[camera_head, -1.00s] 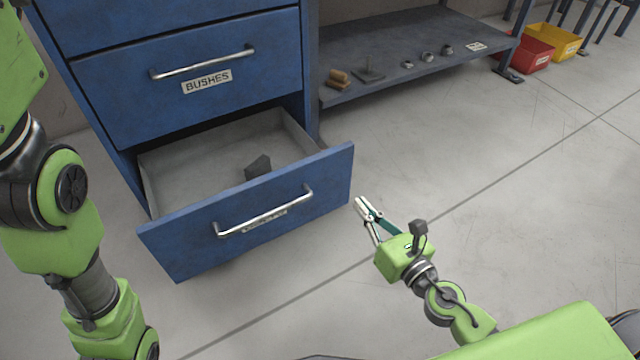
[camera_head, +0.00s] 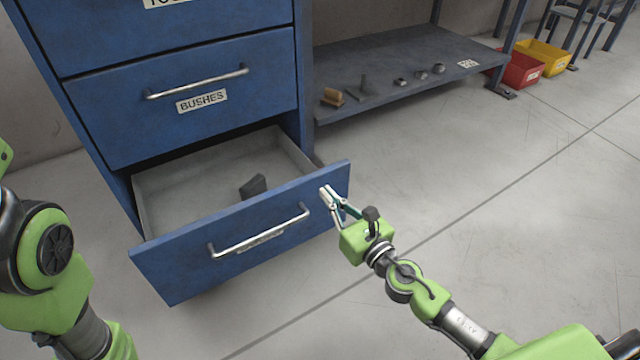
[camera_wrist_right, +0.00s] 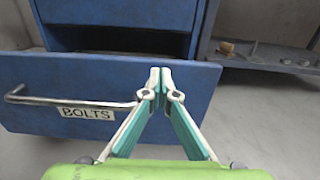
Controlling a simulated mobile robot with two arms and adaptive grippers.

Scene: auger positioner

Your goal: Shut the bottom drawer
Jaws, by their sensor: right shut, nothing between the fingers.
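The blue bottom drawer (camera_head: 180,262) stands pulled out of the cabinet, with a dark grey block (camera_head: 253,186) inside. Its front has a silver bar handle (camera_head: 260,233), and the right wrist view shows its label, BOLTS (camera_wrist_right: 86,114). My right gripper (camera_head: 325,192) is shut and empty, with its tips at the right part of the drawer front, right of the handle. In the right wrist view the fingertips (camera_wrist_right: 160,72) overlap the drawer front; I cannot tell whether they touch it. My left arm shows at the left edge, but its gripper is out of view.
The BUSHES drawer (camera_head: 190,112) above is closed. A low grey shelf (camera_head: 440,80) with small parts stands right of the cabinet. A red bin (camera_head: 522,70) and a yellow bin (camera_head: 545,56) lie farther right. The floor right of the drawer is clear.

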